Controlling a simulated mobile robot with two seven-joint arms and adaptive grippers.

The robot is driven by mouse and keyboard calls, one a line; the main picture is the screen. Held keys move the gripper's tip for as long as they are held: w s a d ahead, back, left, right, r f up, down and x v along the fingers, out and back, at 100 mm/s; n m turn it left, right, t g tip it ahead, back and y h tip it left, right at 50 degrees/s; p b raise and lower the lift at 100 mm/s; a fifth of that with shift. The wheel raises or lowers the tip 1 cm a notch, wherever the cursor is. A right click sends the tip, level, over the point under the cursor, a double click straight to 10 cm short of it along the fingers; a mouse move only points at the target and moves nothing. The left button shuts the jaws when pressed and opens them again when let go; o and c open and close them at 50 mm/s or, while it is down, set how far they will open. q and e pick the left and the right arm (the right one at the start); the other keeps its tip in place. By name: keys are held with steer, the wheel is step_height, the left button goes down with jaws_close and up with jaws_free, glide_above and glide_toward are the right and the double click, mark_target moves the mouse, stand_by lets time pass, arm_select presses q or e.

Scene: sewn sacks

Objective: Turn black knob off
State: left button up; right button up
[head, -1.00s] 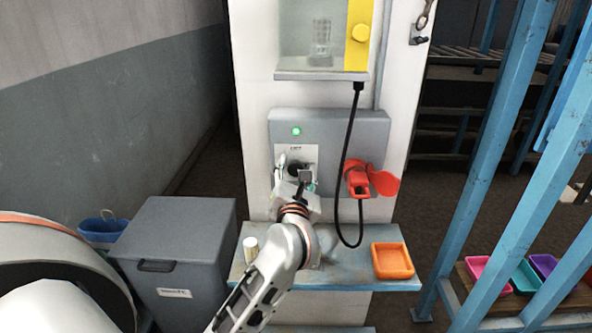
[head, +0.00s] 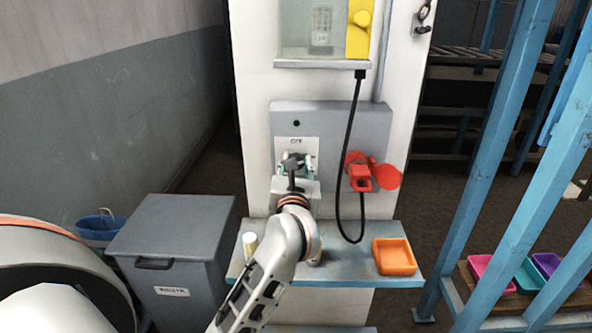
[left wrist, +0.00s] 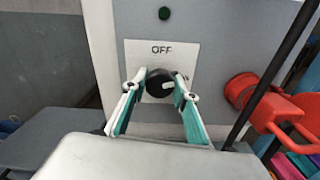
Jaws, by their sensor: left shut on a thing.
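The black knob (left wrist: 158,88) sits on a white plate marked OFF (left wrist: 142,54) on the grey control box (head: 345,122). In the left wrist view my left gripper (left wrist: 160,92) has one finger on each side of the knob and is shut on it. In the head view my left gripper (head: 296,172) is at the plate and its wrist hides much of the knob. The indicator lamp (left wrist: 164,13) above the plate is dark; it also shows unlit in the head view (head: 296,123). My right gripper is not in view.
Below are a blue shelf (head: 345,265) with an orange tray (head: 394,257) and a pale cylinder (head: 249,244). A grey bin (head: 180,235) stands left, blue posts (head: 500,150) right.

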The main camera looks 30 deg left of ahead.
arm_select(q)
steer(key=shift+f+n+b, duration=0.1)
steer(key=shift+n+b, duration=0.3)
steer(key=shift+n, duration=0.1)
steer(key=n+b, duration=0.7)
steer(key=shift+f, duration=0.2)
steer(key=shift+n+b, duration=0.35)
steer(key=shift+n, duration=0.25)
steer(key=shift+n+b, duration=0.75)
steer(key=shift+n, duration=0.15)
steer(key=shift+r+n+b, duration=0.1)
steer(key=shift+n+b, duration=0.75)
steer(key=shift+n, duration=0.15)
steer(key=shift+r+n+b, duration=0.1)
steer(key=shift+n+b, duration=0.3)
steer(key=shift+n, duration=0.1)
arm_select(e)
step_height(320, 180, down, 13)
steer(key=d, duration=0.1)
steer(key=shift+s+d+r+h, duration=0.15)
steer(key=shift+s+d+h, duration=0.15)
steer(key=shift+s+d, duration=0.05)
arm_select(q)
steer(key=shift+r+n, duration=0.2)
steer(key=shift+n, duration=0.1)
